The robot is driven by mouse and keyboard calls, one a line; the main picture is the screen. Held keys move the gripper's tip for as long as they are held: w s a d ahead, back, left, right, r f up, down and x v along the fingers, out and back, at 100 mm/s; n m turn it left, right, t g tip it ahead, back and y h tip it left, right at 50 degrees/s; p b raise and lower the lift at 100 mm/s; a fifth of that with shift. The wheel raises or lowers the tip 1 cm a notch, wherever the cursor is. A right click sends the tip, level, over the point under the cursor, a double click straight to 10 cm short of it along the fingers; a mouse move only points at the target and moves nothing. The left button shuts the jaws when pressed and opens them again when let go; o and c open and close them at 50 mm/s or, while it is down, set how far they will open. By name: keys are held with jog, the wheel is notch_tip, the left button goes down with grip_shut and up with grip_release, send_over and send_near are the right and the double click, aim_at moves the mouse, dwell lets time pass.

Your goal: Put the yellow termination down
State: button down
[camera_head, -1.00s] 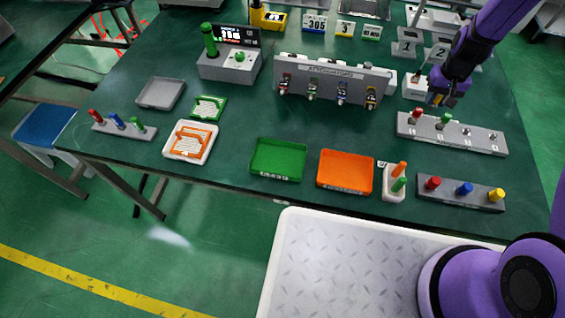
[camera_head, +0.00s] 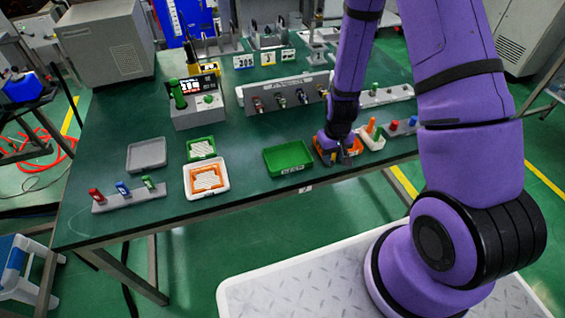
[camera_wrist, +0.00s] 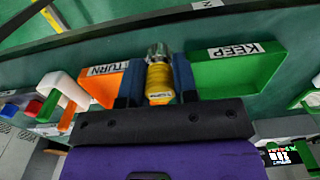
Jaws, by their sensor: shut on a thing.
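My gripper (camera_head: 343,158) is at the orange tray (camera_head: 322,150) in the head view. In the wrist view my gripper (camera_wrist: 157,80) is shut on the yellow termination (camera_wrist: 160,82), a yellow body with a silver metal end, held between the two dark fingers. The orange tray also shows in the wrist view (camera_wrist: 98,88), behind and left of the fingers, its label partly covered. The green tray (camera_head: 288,158), marked KEEP in the wrist view (camera_wrist: 235,75), is on the other side of the fingers. I cannot tell whether the termination touches the orange tray.
A white holder (camera_head: 371,140) with orange and green handles stands right beside the orange tray. Behind is a grey attenuator rack (camera_head: 285,92). A white tray with an orange frame (camera_head: 206,192) and a small peg rack (camera_head: 128,199) are at left. My arm hides part of the right side.

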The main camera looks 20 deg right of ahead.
jog(key=shift+s+a+f, duration=0.2)
jog(key=shift+s+a, duration=0.25)
send_over(287, 160)
jog(key=shift+w+f, duration=0.1)
jog(key=shift+f, duration=0.6)
notch_tip(287, 160, down, 4)
jog(key=shift+r, duration=0.25)
jog(key=shift+f, duration=0.35)
jog(key=shift+s+f, duration=0.2)
jog(key=shift+f, duration=0.05)
jog(key=c, duration=1.1)
grip_release()
jog(key=shift+o, duration=1.1)
jog(key=shift+w+f, duration=0.1)
jog(key=shift+f, duration=0.05)
